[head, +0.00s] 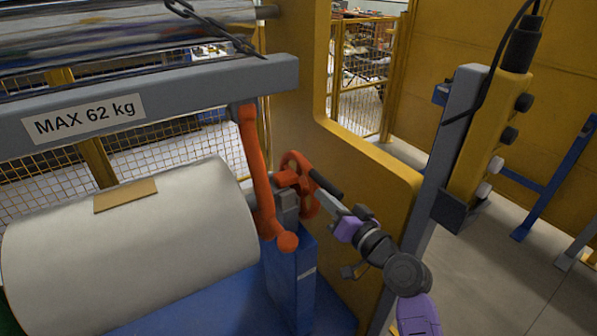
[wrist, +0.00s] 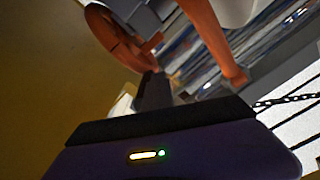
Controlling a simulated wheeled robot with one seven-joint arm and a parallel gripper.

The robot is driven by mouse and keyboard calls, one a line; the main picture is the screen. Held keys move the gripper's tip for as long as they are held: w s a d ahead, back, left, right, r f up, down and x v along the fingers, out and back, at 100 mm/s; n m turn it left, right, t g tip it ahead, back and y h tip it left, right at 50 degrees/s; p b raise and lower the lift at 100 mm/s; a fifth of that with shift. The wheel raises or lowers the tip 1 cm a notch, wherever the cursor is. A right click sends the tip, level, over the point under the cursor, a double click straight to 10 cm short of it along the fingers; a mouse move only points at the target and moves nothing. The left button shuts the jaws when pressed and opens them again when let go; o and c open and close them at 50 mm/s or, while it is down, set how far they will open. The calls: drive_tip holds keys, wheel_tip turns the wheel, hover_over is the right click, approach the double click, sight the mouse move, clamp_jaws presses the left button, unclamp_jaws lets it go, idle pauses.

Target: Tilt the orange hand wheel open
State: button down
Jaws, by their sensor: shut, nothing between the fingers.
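The orange hand wheel (head: 300,178) is mounted on a grey block beside the white film roll, on the near side of the yellow frame. A black handle (head: 326,184) sticks out from it to the right. My gripper (head: 326,201) is shut and empty, with its tips close beside the wheel and just below the handle. I cannot tell whether they touch.
An orange lever arm (head: 258,170) hangs just left of the wheel. The white film roll (head: 130,255) lies further left under a grey beam (head: 190,95). The yellow frame (head: 375,175) stands close behind my arm. A control box (head: 487,140) is on the right.

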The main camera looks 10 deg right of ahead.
drive_tip(key=shift+w+d+f+b, duration=0.2)
drive_tip(key=shift+d+b, duration=0.3)
drive_tip(key=shift+d, duration=0.05)
drive_tip(key=shift+w+d+f+b, duration=0.15)
drive_tip(key=shift+d+b, duration=0.35)
drive_tip(key=shift+d, duration=0.05)
idle(0.3)
drive_tip(key=a+v, duration=0.1)
drive_tip(key=v, duration=0.8)
drive_tip(key=shift+s+a, duration=0.25)
idle(0.5)
drive_tip(key=shift+r, duration=0.1)
